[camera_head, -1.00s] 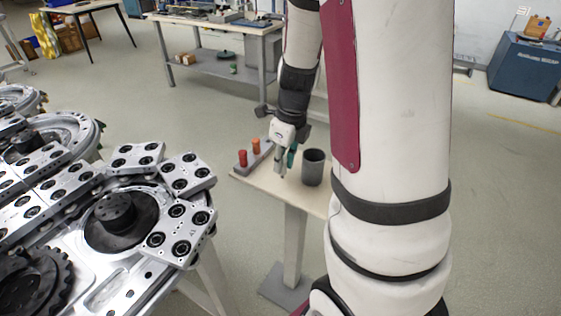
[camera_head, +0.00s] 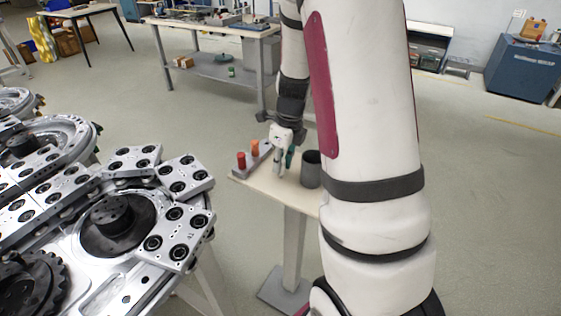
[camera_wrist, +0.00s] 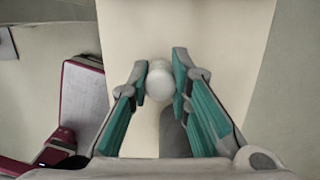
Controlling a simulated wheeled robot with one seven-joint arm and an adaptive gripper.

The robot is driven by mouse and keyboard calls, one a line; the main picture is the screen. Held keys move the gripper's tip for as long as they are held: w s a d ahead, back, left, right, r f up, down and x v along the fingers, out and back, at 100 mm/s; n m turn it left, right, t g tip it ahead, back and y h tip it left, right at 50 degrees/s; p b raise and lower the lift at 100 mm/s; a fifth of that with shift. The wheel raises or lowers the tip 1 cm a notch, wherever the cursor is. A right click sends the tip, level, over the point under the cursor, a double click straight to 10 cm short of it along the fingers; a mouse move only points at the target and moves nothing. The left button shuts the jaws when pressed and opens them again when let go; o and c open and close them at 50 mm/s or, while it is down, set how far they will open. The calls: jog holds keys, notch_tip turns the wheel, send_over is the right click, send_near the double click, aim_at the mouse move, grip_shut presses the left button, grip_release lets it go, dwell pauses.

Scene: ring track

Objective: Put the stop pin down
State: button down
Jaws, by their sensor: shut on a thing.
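My gripper (camera_head: 283,162) is low over the small beige table (camera_head: 285,190), between a grey rack and a dark cup. In the wrist view, its two teal fingers (camera_wrist: 161,82) are shut on the stop pin (camera_wrist: 159,76), whose round white end shows between the fingertips. The pin's lower part is hidden, and I cannot tell whether it touches the table. In the head view the pin cannot be made out between the fingers.
The grey rack (camera_head: 248,165) holds a red pin (camera_head: 241,160) and an orange pin (camera_head: 255,149), left of my gripper. The dark grey cup (camera_head: 311,169) stands close on the right. The metal ring track (camera_head: 110,220) fills the left. A workbench (camera_head: 215,30) stands behind.

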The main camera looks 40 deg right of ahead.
jog(key=c, duration=1.5)
grip_release()
jog(key=shift+f, duration=0.15)
jog(key=shift+o, duration=0.2)
notch_tip(320, 180, up, 12)
jog(key=s+p, duration=0.2)
jog(key=s+a+r+n+t, duration=0.1)
jog(key=s+a+r+n, duration=0.35)
jog(key=a+n, duration=0.3)
jog(key=s+a+r+n, duration=0.4)
jog(key=a+r+n, duration=0.15)
jog(key=n, duration=0.35)
jog(key=s+a+n, duration=0.6)
jog(key=s+n, duration=0.6)
jog(key=n, duration=0.3)
jog(key=shift+a+t+h, duration=0.3)
jog(key=shift+t, duration=0.1)
